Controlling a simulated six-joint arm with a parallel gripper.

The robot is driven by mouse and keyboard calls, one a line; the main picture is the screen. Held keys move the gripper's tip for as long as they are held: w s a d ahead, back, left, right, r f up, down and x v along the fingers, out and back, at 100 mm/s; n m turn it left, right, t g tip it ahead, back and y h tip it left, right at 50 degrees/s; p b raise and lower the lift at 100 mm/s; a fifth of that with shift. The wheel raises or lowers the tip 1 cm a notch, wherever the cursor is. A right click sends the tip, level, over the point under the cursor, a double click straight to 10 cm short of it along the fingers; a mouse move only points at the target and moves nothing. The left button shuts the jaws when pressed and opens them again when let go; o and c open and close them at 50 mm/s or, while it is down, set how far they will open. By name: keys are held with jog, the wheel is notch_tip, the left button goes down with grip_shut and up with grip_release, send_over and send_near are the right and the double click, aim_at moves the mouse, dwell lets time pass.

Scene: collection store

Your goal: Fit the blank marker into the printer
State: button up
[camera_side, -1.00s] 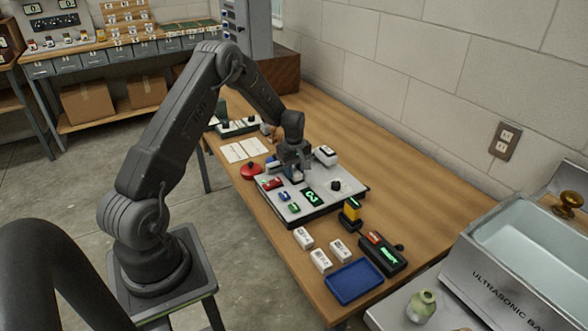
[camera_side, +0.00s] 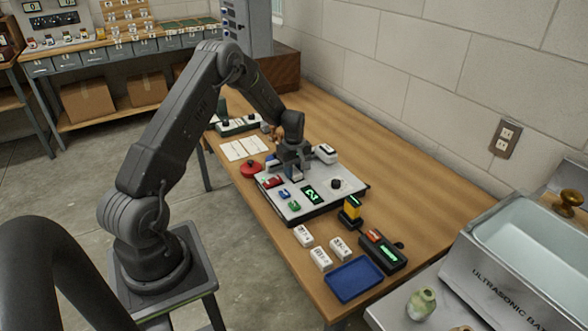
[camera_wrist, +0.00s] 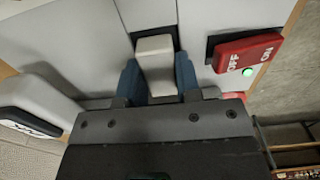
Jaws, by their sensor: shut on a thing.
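The printer (camera_side: 338,199) is a light grey panel box on the bench with a dark display with green characters, a black knob and coloured controls. In the wrist view its grey top (camera_wrist: 70,40) fills the upper part, with a dark slot (camera_wrist: 151,8). My gripper (camera_side: 296,176) is over the printer's far part. In the wrist view its blue fingers (camera_wrist: 157,62) are shut on the blank marker (camera_wrist: 155,48), a plain white block, at the slot's edge. I cannot tell how deep the marker sits. In the side view the gripper hides it.
A red ON/OFF switch (camera_wrist: 247,52) with a lit green lamp is right of the fingers. A white block (camera_side: 325,153) stands behind the printer. Labelled white blocks (camera_side: 321,259), a blue tray (camera_side: 354,281) and a black device (camera_side: 383,254) are in front. The bench by the wall is clear.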

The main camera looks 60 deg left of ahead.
jog(key=shift+f, duration=0.15)
jog(key=o, duration=1)
notch_tip(320, 180, up, 14)
jog(key=shift+f, duration=0.1)
